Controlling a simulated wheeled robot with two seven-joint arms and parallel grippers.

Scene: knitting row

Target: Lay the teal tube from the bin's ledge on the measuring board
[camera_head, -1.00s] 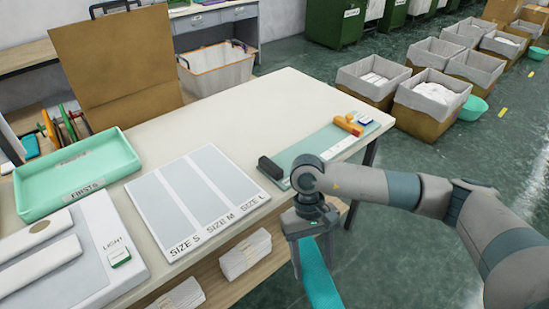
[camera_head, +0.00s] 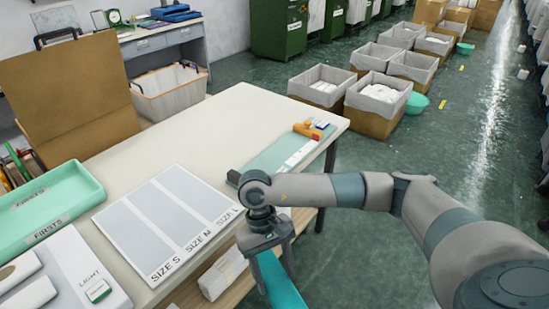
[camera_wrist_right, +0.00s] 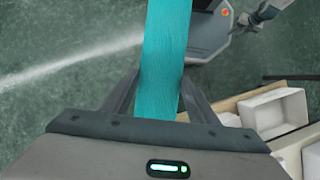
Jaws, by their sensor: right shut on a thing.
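The teal tube (camera_head: 280,281) hangs from my right gripper (camera_head: 272,262), whose fingers are shut on it just off the table's front edge. In the right wrist view the flat teal tube (camera_wrist_right: 165,60) runs up between the fingers (camera_wrist_right: 162,95), with floor behind it. Its lower end is cut off by the head view's bottom edge. The measuring board (camera_head: 168,219), white with grey strips marked SIZE S, SIZE M and SIZE L, lies flat on the table, left of the gripper. The bin's ledge cannot be made out. My left gripper is not in view.
A green FIRSTS tray (camera_head: 85,205) and a white LIGHT box (camera_head: 70,265) stand left of the board. A teal mat (camera_head: 270,160) with orange and dark items lies right of it. White stacks (camera_head: 222,275) sit on the shelf below. The table's back middle (camera_head: 220,130) is clear.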

